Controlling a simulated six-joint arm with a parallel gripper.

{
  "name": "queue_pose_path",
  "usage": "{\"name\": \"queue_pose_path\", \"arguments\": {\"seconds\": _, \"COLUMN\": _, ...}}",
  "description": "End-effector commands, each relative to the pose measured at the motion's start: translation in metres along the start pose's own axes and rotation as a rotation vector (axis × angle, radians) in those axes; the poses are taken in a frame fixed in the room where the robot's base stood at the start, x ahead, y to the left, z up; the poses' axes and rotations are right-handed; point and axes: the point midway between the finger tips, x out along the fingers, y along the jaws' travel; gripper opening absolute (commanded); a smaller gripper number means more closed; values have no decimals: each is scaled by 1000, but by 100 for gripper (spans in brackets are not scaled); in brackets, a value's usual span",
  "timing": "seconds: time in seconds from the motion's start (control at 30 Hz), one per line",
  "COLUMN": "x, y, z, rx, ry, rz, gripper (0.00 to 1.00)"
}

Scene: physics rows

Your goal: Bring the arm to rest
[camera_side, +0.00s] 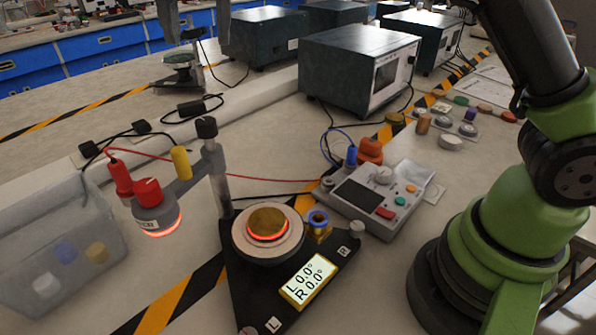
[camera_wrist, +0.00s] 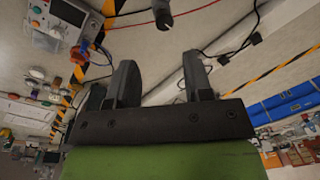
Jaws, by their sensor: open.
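My gripper (camera_wrist: 160,82) shows in the wrist view with its two dark fingers spread well apart. It is open, with nothing between the fingers. In the side view my green and black arm stands at the right, and my gripper is outside the picture. The apparatus on the bench has a black triangular base (camera_side: 262,300) with a round plate and a brass-coloured disc (camera_side: 267,222) on it. A post (camera_side: 216,170) rises from the base and carries a side arm with a red-knobbed head (camera_side: 152,200), which glows at its underside.
A control box (camera_side: 372,197) with coloured buttons stands between the apparatus and my arm. A clear bin (camera_side: 50,240) with small coloured pieces is at the left. Dark instrument boxes (camera_side: 358,68) stand behind. Cables and small loose parts (camera_side: 450,142) lie on the bench.

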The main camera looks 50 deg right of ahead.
Motion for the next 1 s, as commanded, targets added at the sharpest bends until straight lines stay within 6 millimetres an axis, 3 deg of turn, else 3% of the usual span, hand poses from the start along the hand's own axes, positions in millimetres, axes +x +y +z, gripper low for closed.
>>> {"name": "queue_pose_path", "arguments": {"seconds": 0.03, "x": -16, "y": 17, "z": -2, "rx": -30, "ry": 14, "rz": -29, "gripper": 47}}
{"name": "queue_pose_path", "arguments": {"seconds": 0.13, "x": -36, "y": 47, "z": -1, "rx": -98, "ry": 40, "rz": -83, "gripper": 47}}
{"name": "queue_pose_path", "arguments": {"seconds": 0.37, "x": -58, "y": 122, "z": 22, "rx": -218, "ry": 134, "rz": -211, "gripper": 47}}
{"name": "queue_pose_path", "arguments": {"seconds": 0.5, "x": -52, "y": 165, "z": 46, "rx": -269, "ry": 214, "rz": -283, "gripper": 47}}
{"name": "queue_pose_path", "arguments": {"seconds": 0.7, "x": -27, "y": 210, "z": 77, "rx": -305, "ry": 333, "rz": -352, "gripper": 47}}
{"name": "queue_pose_path", "arguments": {"seconds": 1.0, "x": -7, "y": 230, "z": 92, "rx": -316, "ry": 401, "rz": -376, "gripper": 47}}
